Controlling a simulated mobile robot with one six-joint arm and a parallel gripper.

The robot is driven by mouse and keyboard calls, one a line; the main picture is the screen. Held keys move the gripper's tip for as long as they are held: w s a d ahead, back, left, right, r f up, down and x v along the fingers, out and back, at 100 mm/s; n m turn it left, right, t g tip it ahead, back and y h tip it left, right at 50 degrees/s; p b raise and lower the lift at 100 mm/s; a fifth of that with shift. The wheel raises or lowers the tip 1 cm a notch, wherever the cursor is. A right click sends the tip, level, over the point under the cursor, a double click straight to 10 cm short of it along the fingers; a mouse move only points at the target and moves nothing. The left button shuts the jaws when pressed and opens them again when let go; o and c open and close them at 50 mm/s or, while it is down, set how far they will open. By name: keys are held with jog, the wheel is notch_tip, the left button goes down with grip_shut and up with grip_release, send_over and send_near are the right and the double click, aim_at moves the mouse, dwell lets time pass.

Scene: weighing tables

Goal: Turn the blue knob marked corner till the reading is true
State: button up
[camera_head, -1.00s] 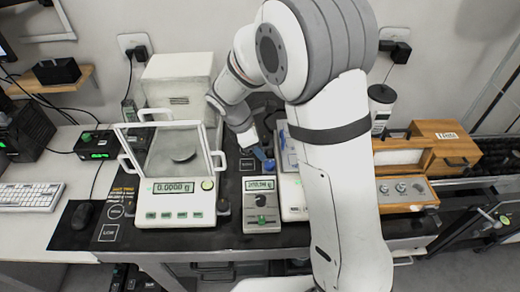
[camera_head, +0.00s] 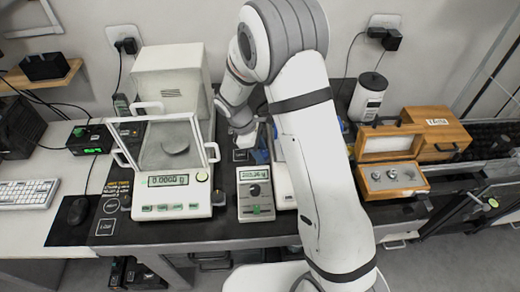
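A small balance (camera_head: 256,205) stands on the dark table mat, with a lit reading (camera_head: 254,175) in grams whose digits are too small to read surely. A blue part (camera_head: 261,156) shows just behind it, beside my arm; I cannot tell whether it is the corner knob, and no corner label is legible. My gripper (camera_head: 246,139) is at the end of my arm, pointing down close to this blue part. Its fingers are too small and partly hidden, so I cannot tell whether it touches the blue part.
A glass-sided balance (camera_head: 172,210) reading 0.0000 g stands to the left. My arm covers part of another white device (camera_head: 283,190) on the right. An open wooden weight box (camera_head: 393,181), a wooden case (camera_head: 436,130) and a white canister (camera_head: 368,98) stand farther right.

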jog(key=shift+c, duration=0.2)
jog(key=c, duration=0.7)
jog(key=shift+o, duration=0.2)
jog(key=shift+n, duration=0.3)
jog(key=shift+s+n+t+b, duration=0.2)
jog(key=shift+n+t, duration=0.35)
jog(key=shift+n, duration=0.8)
jog(key=shift+s+n+t+b, duration=0.15)
jog(key=shift+n+t, duration=0.4)
jog(key=shift+n, duration=0.8)
jog(key=shift+w, duration=0.1)
jog(key=o, duration=0.7)
jog(key=shift+r, duration=0.1)
